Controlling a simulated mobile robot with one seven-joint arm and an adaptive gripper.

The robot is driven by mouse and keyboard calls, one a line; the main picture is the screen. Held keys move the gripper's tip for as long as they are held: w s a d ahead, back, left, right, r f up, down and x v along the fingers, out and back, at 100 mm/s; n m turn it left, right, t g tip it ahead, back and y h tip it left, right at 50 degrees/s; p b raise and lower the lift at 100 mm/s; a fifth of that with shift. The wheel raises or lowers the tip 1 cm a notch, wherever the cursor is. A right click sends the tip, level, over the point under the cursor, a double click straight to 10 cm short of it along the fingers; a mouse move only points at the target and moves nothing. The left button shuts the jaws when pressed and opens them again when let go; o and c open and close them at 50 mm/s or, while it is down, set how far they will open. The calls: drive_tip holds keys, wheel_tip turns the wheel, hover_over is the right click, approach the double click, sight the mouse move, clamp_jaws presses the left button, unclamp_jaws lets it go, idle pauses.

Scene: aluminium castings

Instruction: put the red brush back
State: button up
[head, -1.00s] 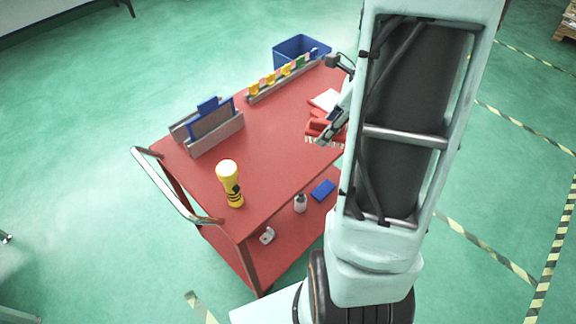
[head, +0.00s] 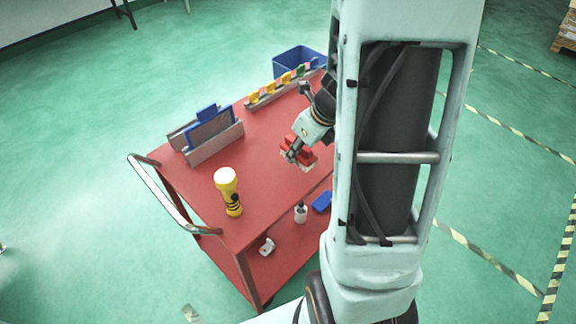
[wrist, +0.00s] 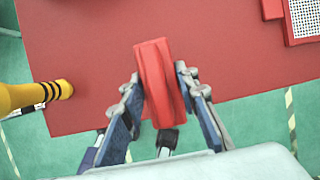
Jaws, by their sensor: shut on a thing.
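The red brush (head: 307,150) is held in my gripper (head: 292,154) above the right part of the red cart top (head: 262,180). Its pale bristles face down in the head view. In the wrist view the brush (wrist: 158,75) stands between the two fingers of my gripper (wrist: 160,86), one on each side, shut on it. The brush is clear of the flashlight, and its exact height over the cart top is hard to tell. My arm hides the far right of the cart top in the head view.
A yellow flashlight (head: 228,190) stands upright near the front edge. A grey holder with a blue piece (head: 208,130) is at left, and a rack with coloured clips (head: 282,86) at the back. A blue bin (head: 297,60) is behind. A dotted white pad (wrist: 303,18) lies at wrist-view upper right.

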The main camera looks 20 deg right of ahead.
sight(284, 169)
drive_tip(key=f, duration=0.1)
drive_tip(key=w+a+f, duration=0.1)
drive_tip(key=f, duration=0.1)
drive_tip(key=shift+w+a+b, duration=0.25)
drive_tip(key=shift+a+b, duration=0.1)
drive_tip(key=shift+a, duration=0.05)
wheel_tip(284, 169, down, 4)
drive_tip(key=shift+w+a+r+b, duration=0.15)
drive_tip(key=shift+r+b, duration=0.1)
drive_tip(key=shift+b, duration=0.75)
drive_tip(key=shift+r, duration=0.1)
drive_tip(key=o, duration=1.2)
